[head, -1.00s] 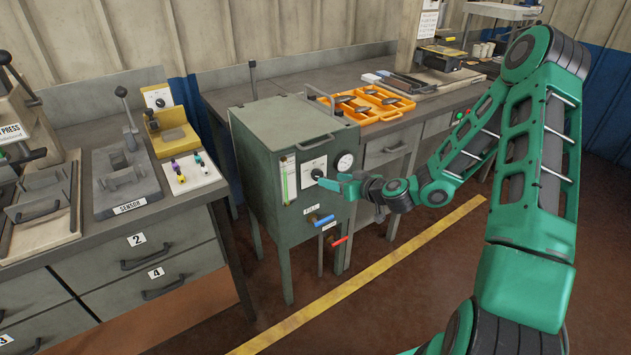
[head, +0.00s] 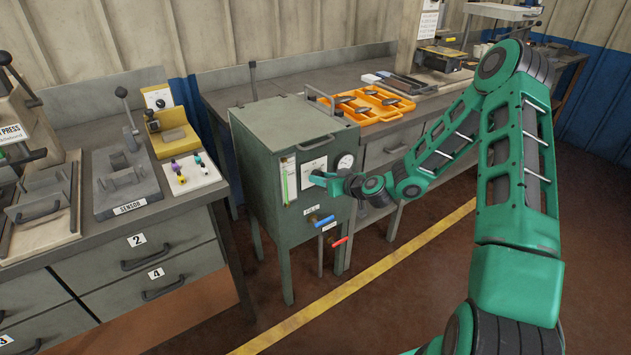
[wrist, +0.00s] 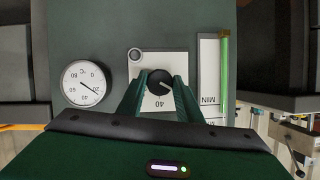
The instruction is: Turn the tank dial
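The tank is a grey-green metal cabinet on legs (head: 270,195), with the dial on its front panel. In the wrist view the dial is a round black knob (wrist: 160,83) on a white plate (wrist: 139,68) marked 40. My gripper (wrist: 161,77) is right in front of the panel, with one green finger on each side of the knob. The fingers are apart, and I see no clear contact with the knob. In the head view my gripper (head: 314,179) covers the knob.
A round temperature gauge (wrist: 84,84) and a green level tube (wrist: 224,80) flank the dial plate. Blue (head: 324,221) and red (head: 340,240) handles stick out below. An orange tray (head: 371,104) lies on the bench behind. A drawer bench (head: 150,240) stands to the left.

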